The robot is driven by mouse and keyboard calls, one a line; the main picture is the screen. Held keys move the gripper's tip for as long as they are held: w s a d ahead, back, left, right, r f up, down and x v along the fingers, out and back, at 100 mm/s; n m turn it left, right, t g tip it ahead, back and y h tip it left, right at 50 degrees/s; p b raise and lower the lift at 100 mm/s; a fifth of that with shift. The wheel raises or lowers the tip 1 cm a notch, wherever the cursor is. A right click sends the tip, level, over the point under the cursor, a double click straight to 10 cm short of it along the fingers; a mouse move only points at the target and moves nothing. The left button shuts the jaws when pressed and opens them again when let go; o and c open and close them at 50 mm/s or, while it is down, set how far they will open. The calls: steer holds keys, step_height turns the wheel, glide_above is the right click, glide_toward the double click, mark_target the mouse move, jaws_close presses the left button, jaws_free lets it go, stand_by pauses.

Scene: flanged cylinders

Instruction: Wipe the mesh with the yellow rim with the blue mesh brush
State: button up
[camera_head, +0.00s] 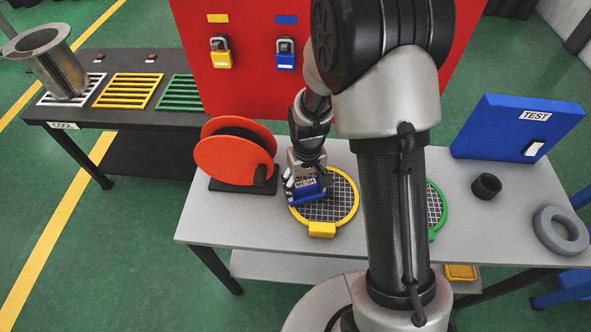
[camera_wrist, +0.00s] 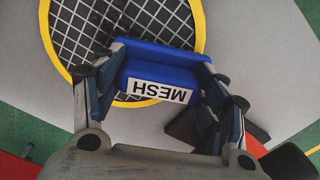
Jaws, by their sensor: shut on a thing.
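The mesh with the yellow rim (camera_head: 345,207) lies flat on the grey table, its yellow tab toward the front edge. It also shows in the wrist view (camera_wrist: 62,62), upper left. My gripper (camera_head: 306,185) is over the left part of this mesh. It is shut on the blue mesh brush (camera_head: 309,191), which carries a white MESH label. In the wrist view the blue brush (camera_wrist: 158,62) sits between both fingers and overlaps the yellow rim. Its underside is hidden, so I cannot tell whether it touches the mesh.
A red-orange reel (camera_head: 222,160) stands just left of the mesh. A green-rimmed mesh (camera_head: 437,208) is partly hidden behind my arm. A black cup (camera_head: 486,186), a grey ring (camera_head: 560,231) and a blue TEST box (camera_head: 518,128) are at right. A red panel (camera_head: 255,95) stands behind.

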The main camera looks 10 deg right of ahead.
step_height(320, 180, up, 4)
steer(key=shift+a+f+p, duration=0.1)
steer(key=shift+p, duration=1.1)
steer(key=shift+w+a+r+p, duration=0.1)
steer(key=shift+w+r+p, duration=0.05)
steer(key=shift+r+p, duration=1.5)
steer(key=shift+r, duration=0.5)
